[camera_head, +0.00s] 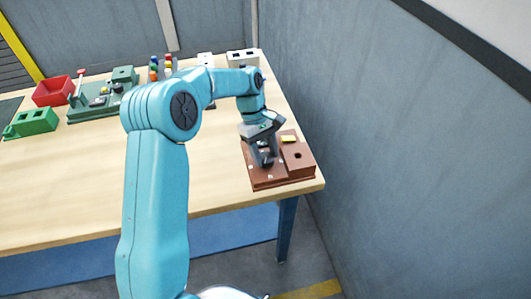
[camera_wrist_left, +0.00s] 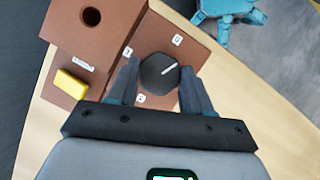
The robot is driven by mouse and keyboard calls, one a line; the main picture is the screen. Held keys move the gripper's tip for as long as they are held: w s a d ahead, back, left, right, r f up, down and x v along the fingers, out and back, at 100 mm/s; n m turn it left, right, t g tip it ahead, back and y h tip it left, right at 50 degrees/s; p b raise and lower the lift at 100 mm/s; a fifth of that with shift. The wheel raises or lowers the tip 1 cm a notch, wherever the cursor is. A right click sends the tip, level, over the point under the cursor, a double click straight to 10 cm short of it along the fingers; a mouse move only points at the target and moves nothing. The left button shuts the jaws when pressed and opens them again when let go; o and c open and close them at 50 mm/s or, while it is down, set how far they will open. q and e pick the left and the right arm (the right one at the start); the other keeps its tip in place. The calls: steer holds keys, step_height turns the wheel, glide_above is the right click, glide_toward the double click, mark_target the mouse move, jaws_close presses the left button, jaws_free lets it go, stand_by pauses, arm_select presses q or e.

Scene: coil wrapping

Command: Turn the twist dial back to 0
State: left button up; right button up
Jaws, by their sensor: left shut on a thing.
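The twist dial (camera_wrist_left: 158,74) is a dark round knob with a pale pointer line, on a brown box (camera_wrist_left: 220,55) at the table's right front corner. In the wrist view its line points right and slightly up, off the direction of the 0 label (camera_wrist_left: 177,39). The 1 label (camera_wrist_left: 128,50) and 2 label (camera_wrist_left: 141,98) also show around it. My left gripper (camera_head: 264,163) reaches down onto the brown box (camera_head: 265,183). In the wrist view its fingers (camera_wrist_left: 158,90) are shut on the dial, one on each side. My right gripper is not in view.
A raised brown block with a hole (camera_head: 298,155) and a yellow piece (camera_head: 289,138) sit beside the dial. The wall is close on the right. A red bin (camera_head: 52,91), a green block (camera_head: 37,121) and a green fixture (camera_head: 100,104) stand far left. The table's middle is clear.

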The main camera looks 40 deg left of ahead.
arm_select(q)
steer(key=shift+a+n+t+b, duration=0.1)
steer(key=shift+n+t+b, duration=0.55)
steer(key=shift+n, duration=1.55)
steer(key=shift+s+t, duration=0.1)
steer(key=shift+t, duration=0.15)
steer(key=o, duration=1)
steer(key=shift+o, duration=0.2)
steer(key=v, duration=1.6)
steer(key=shift+a+p, duration=0.25)
steer(key=shift+p, duration=0.1)
steer(key=shift+s, duration=0.1)
